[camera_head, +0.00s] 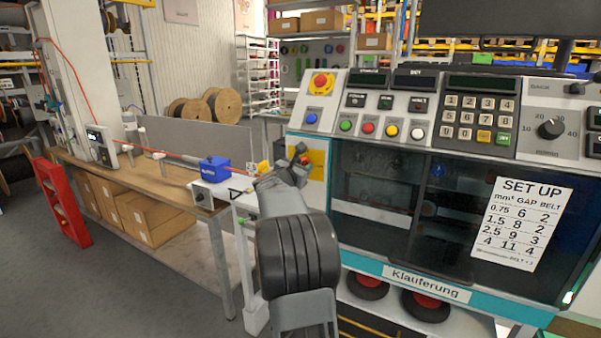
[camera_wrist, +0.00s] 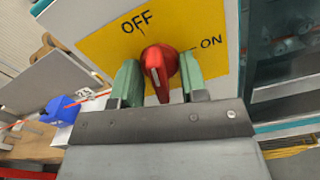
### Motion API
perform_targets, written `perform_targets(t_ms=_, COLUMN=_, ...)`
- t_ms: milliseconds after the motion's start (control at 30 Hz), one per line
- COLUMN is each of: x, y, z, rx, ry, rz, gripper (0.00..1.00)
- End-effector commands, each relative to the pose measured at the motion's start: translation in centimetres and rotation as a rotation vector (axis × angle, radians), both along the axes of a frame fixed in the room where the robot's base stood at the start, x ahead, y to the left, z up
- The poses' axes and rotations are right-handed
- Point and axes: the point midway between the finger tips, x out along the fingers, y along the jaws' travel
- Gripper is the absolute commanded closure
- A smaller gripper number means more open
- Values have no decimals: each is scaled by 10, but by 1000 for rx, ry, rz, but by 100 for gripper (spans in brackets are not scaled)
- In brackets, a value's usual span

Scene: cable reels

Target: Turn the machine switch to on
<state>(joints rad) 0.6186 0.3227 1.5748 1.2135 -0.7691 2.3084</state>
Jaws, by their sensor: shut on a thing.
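The machine switch is a red rotary knob (camera_wrist: 160,62) on a yellow plate (camera_wrist: 95,48) marked OFF at upper left and ON at right in the wrist view. My gripper (camera_wrist: 160,74) has its two green fingers on either side of the knob and is shut on it. The knob's ridge runs roughly up and down in this view, between the fingers. I cannot tell for sure which label it points to.
The machine (camera_head: 400,200) with its button panel and dark window fills the right side. A workbench (camera_head: 165,185) with a blue box (camera_head: 214,169) and a red cable stands left. The blue box also shows in the wrist view (camera_wrist: 62,111). Grey floor is open at lower left.

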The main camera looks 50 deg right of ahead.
Motion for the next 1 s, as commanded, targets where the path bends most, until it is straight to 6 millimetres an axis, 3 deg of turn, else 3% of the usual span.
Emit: perform_targets(t_ms=1000, x=-1, y=-1, z=-3, rx=64, ry=-264, rz=-3, gripper=74)
